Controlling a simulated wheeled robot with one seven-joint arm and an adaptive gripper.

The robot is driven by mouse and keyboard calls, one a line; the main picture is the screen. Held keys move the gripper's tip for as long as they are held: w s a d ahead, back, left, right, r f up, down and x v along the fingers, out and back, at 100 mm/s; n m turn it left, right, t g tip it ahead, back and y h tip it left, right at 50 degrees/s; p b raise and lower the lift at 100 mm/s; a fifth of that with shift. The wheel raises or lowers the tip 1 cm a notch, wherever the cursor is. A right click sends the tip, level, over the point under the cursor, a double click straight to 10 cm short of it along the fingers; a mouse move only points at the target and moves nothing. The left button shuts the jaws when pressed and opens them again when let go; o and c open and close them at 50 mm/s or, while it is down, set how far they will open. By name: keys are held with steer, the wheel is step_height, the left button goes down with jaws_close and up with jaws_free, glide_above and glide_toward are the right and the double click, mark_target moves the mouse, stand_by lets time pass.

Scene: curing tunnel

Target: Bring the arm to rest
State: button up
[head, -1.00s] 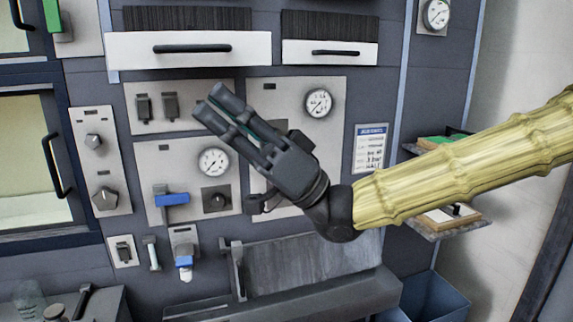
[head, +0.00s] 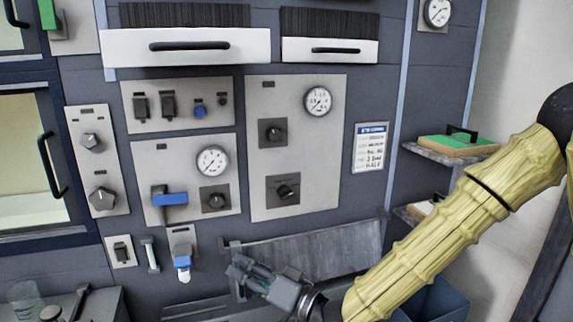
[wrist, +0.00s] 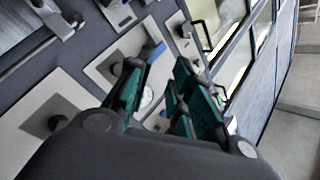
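My gripper (head: 243,270) is low in the middle of the head view, in front of the sloped grey surface below the instrument panels. Its fingers point to the left and slightly up. In the wrist view the gripper (wrist: 164,75) shows two dark fingers with green pads, spread apart. Nothing is seen between them except the panel behind. My arm, in a ribbed yellow cover, comes down from the right edge of the head view.
The panel wall holds dials, switches and a blue-handled lever (head: 170,199). Two white drawers (head: 187,47) are above. A shelf with a green-topped block (head: 457,143) is beside my arm at right. A blue bin (head: 438,300) stands below, partly hidden by the arm.

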steer(key=s+d+f+m+g+h, duration=0.1)
steer(key=s+d+f+h, duration=0.25)
steer(key=f, duration=0.75)
steer(key=s+d+f+m+g+h, duration=0.15)
steer(key=d+f, duration=0.25)
steer(key=f, duration=0.6)
steer(key=s+d+f+g+h, duration=0.1)
steer(key=s+d+f+h, duration=0.25)
steer(key=f, duration=0.75)
steer(key=s+d+f+g+h, duration=0.3)
steer(key=s+d+f+h, duration=0.1)
steer(key=s+d+f, duration=0.4)
steer(key=s+d+f+g+h, duration=0.3)
steer(key=s+d+f, duration=0.5)
steer(key=s+d, duration=0.4)
steer(key=shift+s+d+f+h, duration=0.2)
steer(key=shift+s+h, duration=0.25)
steer(key=shift+s, duration=0.7)
